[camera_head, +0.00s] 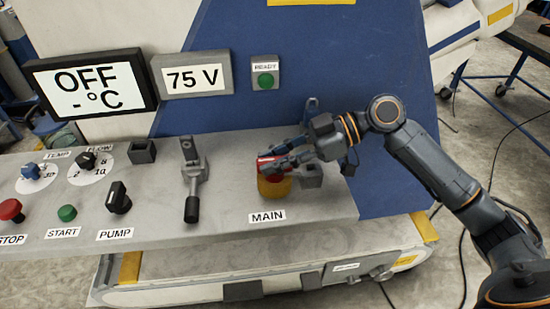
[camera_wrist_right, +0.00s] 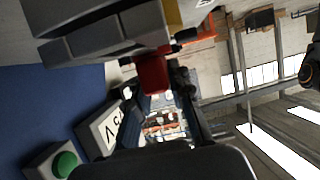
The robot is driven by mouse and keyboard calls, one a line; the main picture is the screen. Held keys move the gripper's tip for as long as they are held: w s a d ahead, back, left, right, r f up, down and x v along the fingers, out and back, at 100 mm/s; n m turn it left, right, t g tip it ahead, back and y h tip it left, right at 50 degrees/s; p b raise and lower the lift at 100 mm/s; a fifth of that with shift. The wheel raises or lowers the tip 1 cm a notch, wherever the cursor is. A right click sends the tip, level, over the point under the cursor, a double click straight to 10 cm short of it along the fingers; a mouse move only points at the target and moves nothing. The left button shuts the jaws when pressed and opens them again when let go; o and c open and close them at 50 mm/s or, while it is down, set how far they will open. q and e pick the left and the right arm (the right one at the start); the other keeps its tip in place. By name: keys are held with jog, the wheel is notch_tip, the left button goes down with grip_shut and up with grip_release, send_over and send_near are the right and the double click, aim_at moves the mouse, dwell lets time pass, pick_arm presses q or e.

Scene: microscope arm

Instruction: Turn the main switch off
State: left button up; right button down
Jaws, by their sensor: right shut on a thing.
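The main switch is a red handle (camera_head: 268,163) on a yellow base (camera_head: 274,187), above the MAIN label (camera_head: 267,216) at the right of the grey console. My right gripper (camera_head: 272,164) is at the switch from the right, shut on the red handle. In the right wrist view, the red handle (camera_wrist_right: 153,72) lies between the fingers of my right gripper (camera_wrist_right: 160,85). The fingers partly hide the handle in the head view, so its exact turn angle is hard to tell. My left gripper is not in view.
A lever (camera_head: 192,190) stands left of the switch, with the PUMP knob (camera_head: 118,198) further left. Displays read OFF (camera_head: 88,82) and 75 V (camera_head: 194,78). The READY lamp (camera_head: 265,80) is green. A small grey block (camera_head: 311,175) sits close right of the switch.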

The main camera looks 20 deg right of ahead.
jog(key=c, duration=1.2)
grip_release()
jog(key=v, duration=1.2)
jog(key=shift+r, duration=0.15)
